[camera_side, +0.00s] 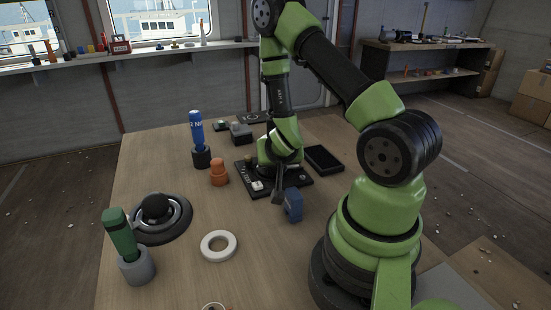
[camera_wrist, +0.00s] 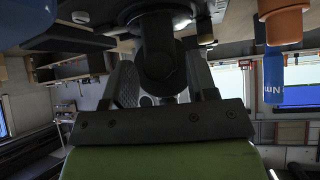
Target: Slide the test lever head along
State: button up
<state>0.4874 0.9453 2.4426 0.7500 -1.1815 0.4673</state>
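A dark panel (camera_side: 299,181) with small light and olive parts lies on the table, beneath my gripper (camera_side: 281,185). My gripper points down at the panel, and its fingertips are small and partly hidden in the side view. In the wrist view, a dark rounded piece (camera_wrist: 160,62), possibly the lever head, stands between the two fingers of my gripper (camera_wrist: 165,75). I cannot tell whether the fingers press on it or stand apart from it. The lever head cannot be picked out clearly in the side view.
A blue block (camera_side: 293,205) stands close in front of my gripper. An orange piece (camera_side: 219,173) and a blue bottle in a dark holder (camera_side: 197,138) stand left. A black tray (camera_side: 324,159) is right.

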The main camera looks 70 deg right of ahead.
notch_tip(320, 180, up, 10)
dwell(0.7)
